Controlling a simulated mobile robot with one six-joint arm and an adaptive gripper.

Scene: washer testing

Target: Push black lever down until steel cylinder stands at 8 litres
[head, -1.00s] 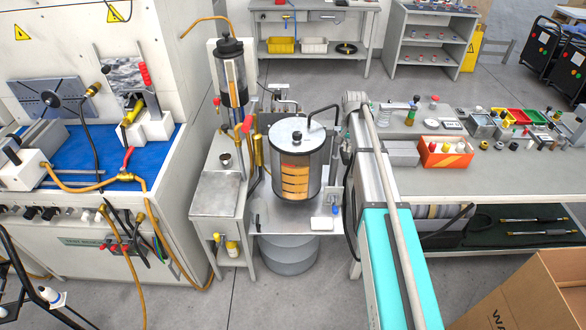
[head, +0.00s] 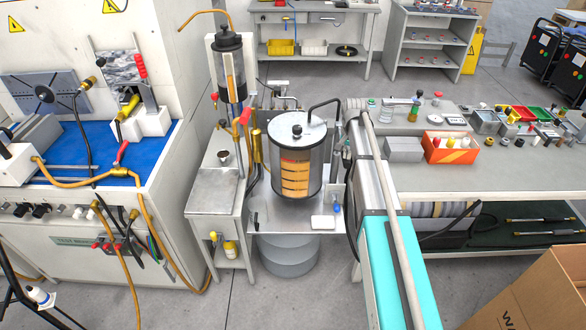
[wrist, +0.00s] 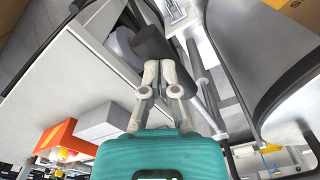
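The steel cylinder (head: 313,152) stands upright on a metal stand in the middle of the head view. Its front has a tall window with orange bands (head: 295,178); the litre marks are too small to read. My gripper (wrist: 160,68) shows in the wrist view with its two pale fingertips close together. A dark, thick cylindrical grip (wrist: 163,43), possibly the black lever's end, lies just beyond the fingertips. They look close to it or touching; I cannot tell which. In the head view my gripper is hidden, and I cannot pick out the lever with certainty.
A black bent pipe (head: 325,103) rises from the cylinder's lid. A clear column (head: 231,73) stands at left. A workbench (head: 500,176) with an orange box (head: 450,154) lies right of my arm. A cardboard box (head: 550,295) stands at front right.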

